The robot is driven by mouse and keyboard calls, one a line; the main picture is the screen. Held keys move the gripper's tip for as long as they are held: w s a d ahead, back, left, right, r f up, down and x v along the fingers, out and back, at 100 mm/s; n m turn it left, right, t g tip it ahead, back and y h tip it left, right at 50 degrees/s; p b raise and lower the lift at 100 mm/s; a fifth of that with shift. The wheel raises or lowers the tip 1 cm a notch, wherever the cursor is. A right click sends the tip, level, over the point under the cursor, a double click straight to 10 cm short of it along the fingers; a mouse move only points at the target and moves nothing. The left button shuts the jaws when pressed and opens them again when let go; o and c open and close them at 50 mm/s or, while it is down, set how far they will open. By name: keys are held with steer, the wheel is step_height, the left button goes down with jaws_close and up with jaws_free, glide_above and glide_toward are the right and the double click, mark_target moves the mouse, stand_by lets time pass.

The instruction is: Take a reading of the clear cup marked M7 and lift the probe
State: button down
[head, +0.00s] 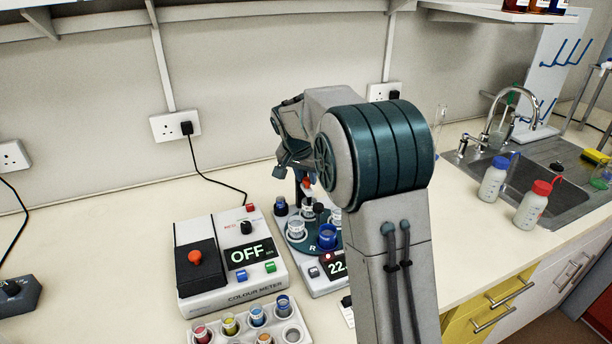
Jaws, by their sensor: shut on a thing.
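My gripper (299,174) is above a dark round turntable (291,243), largely hidden behind my own arm. It is shut on a slim upright part with a bit of red, which looks like the probe (307,184); its lower end is hard to see. A clear cup (296,229) stands at the front left of the turntable, beside a blue cup (327,238). Other small cups stand behind them. No M7 mark is readable. The instrument's display (337,266) shows "22." with the rest hidden by my arm.
A colour meter (232,295) reading OFF stands left of the turntable. A white rack (283,338) of coloured vials is in front of it. Two wash bottles (534,205) and a sink (548,182) are at the right. The bench at far left is mostly clear.

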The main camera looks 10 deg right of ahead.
step_height(320, 180, up, 6)
steer(key=shift+f+p, duration=0.2)
steer(key=shift+p, duration=0.85)
steer(key=shift+w, duration=0.1)
steer(key=c, duration=1.5)
jaws_free()
steer(key=v, duration=0.7)
steer(key=b+v, duration=0.1)
steer(key=v, duration=0.6)
steer(key=shift+s+f, duration=0.1)
steer(key=shift+s, duration=0.1)
